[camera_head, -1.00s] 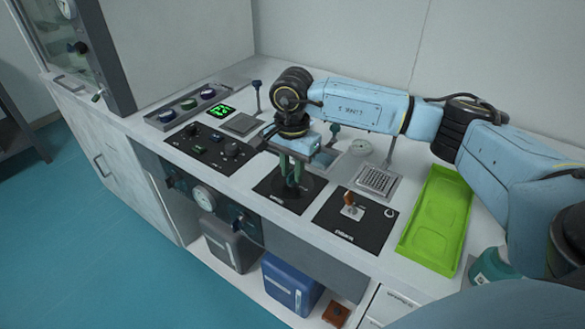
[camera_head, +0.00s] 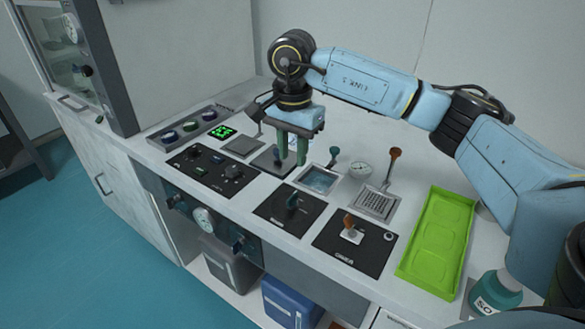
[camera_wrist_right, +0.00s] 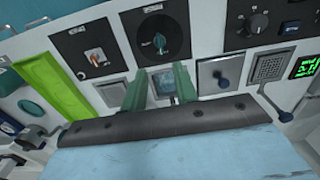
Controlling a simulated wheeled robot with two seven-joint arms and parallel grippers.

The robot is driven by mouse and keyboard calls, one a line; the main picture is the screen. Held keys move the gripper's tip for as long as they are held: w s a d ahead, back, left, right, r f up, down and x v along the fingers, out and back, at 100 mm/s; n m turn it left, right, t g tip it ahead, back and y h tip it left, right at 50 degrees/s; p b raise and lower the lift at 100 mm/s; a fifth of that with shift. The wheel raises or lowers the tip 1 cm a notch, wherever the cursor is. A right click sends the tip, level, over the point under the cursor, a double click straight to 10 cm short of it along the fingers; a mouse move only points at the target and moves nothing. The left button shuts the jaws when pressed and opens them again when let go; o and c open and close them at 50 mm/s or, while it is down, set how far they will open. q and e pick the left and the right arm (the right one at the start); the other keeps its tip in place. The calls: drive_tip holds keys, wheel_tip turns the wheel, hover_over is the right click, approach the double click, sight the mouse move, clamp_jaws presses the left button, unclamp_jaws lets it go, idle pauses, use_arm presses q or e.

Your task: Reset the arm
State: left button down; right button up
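My right arm reaches in from the right in the head view. My right gripper (camera_head: 292,158) points down above the back part of the counter, behind the black panel with the dark green knob (camera_head: 292,202). Its two green fingers stand apart with nothing visible between them. In the wrist view the open fingers (camera_wrist_right: 159,78) frame a small square basin (camera_wrist_right: 163,84), and the knob (camera_wrist_right: 159,42) lies beyond them, clear of the gripper. My left gripper is not in view.
A panel with an orange switch (camera_head: 348,222), a lime green tray (camera_head: 437,245) and a bottle (camera_head: 495,293) lie to the right. Upright levers, one orange-topped (camera_head: 394,156), stand near the gripper. A tall cabinet (camera_head: 180,60) rises at the left. Space above the counter front is clear.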

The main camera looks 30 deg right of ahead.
drive_tip(key=shift+r, duration=0.95)
